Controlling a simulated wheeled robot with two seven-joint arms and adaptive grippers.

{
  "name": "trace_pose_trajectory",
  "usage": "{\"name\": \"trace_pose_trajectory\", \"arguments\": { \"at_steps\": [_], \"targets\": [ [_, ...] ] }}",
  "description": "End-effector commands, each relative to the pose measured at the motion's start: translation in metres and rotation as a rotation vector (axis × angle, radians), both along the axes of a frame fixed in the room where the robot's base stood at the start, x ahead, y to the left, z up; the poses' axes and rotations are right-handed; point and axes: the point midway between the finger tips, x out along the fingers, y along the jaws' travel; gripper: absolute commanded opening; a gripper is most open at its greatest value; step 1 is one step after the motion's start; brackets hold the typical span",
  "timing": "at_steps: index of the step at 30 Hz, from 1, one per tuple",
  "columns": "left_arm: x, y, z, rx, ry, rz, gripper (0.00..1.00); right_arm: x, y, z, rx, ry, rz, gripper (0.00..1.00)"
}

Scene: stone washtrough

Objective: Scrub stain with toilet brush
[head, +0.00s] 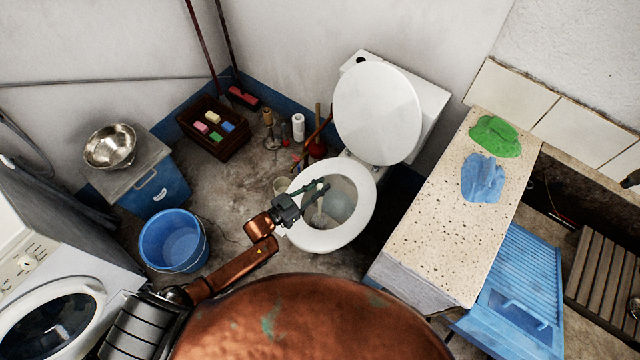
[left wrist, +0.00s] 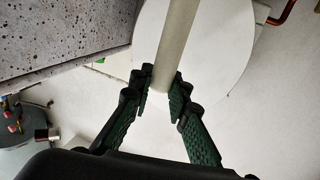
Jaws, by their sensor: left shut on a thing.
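The toilet (head: 297,237) stands at the middle with its lid (head: 377,112) raised and its seat ring down around the open bowl. My left gripper (head: 318,188) is over the left part of the bowl. It is shut on the pale handle of the toilet brush (left wrist: 178,42); the fingers (left wrist: 160,90) close around the rod in the left wrist view. In the head view the brush (head: 318,211) reaches down into the bowl. Its head is hard to make out and I cannot see whether it touches the bowl. No stain can be made out. My right gripper is not in view.
A white roll (head: 298,127) and a red plunger (head: 317,148) stand behind the bowl, left of the tank. A blue bucket (head: 173,240) and a crate of soaps (head: 213,128) are at left. The speckled stone counter (head: 440,200) with two cloths borders the toilet's right side.

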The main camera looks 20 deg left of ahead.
Motion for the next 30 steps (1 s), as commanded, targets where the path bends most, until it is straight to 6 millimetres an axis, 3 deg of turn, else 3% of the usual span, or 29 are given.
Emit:
{"name": "trace_pose_trajectory", "arguments": {
  "at_steps": [18,30],
  "targets": [
    [-0.034,0.014,-0.002,0.001,0.006,0.001,0.00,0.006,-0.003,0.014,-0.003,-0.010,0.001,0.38],
    [-0.039,0.016,-0.002,0.001,0.005,0.000,0.00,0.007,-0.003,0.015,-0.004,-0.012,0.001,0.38]
  ]
}}
